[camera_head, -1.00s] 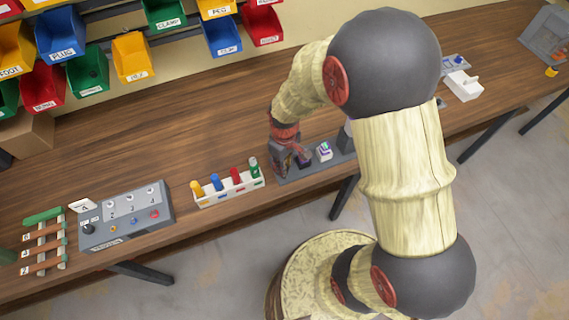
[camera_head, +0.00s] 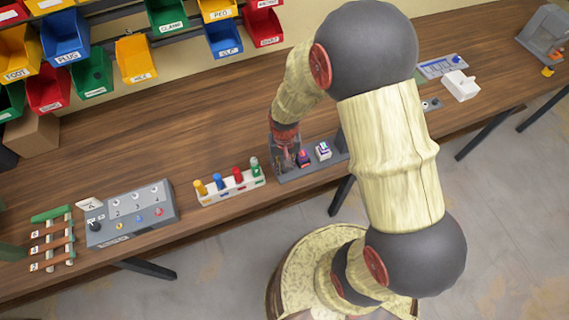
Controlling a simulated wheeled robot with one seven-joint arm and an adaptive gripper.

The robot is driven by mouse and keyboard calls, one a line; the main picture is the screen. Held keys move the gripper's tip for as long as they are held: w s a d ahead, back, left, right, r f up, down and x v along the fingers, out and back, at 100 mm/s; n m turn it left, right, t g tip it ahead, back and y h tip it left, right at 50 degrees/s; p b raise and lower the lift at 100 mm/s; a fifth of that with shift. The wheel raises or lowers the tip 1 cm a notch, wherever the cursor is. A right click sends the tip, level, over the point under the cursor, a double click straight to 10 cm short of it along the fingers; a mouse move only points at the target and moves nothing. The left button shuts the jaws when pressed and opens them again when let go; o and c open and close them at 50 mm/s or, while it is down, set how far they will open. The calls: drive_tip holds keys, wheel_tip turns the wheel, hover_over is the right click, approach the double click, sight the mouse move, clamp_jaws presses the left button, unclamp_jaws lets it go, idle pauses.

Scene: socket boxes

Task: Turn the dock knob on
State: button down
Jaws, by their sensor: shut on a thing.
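The dock is a long grey tray (camera_head: 336,164) near the front edge of the bench, with two purple-and-white blocks, one (camera_head: 304,158) beside my gripper and one (camera_head: 323,151) further right. My gripper (camera_head: 284,163) points down at the dock's left end. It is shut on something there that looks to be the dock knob. The knob is hidden behind the fingers, so its setting cannot be told.
A white rack (camera_head: 230,188) with several coloured pegs stands just left of my gripper. A grey control panel (camera_head: 130,214) with a black knob is further left. Coloured bins (camera_head: 136,60) hang behind. The bench behind the rack is clear.

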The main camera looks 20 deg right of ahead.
idle(0.3)
drive_tip(key=c, duration=1.5)
unclamp_jaws()
drive_tip(key=shift+c, duration=0.2)
wheel_tip(320, 180, up, 12)
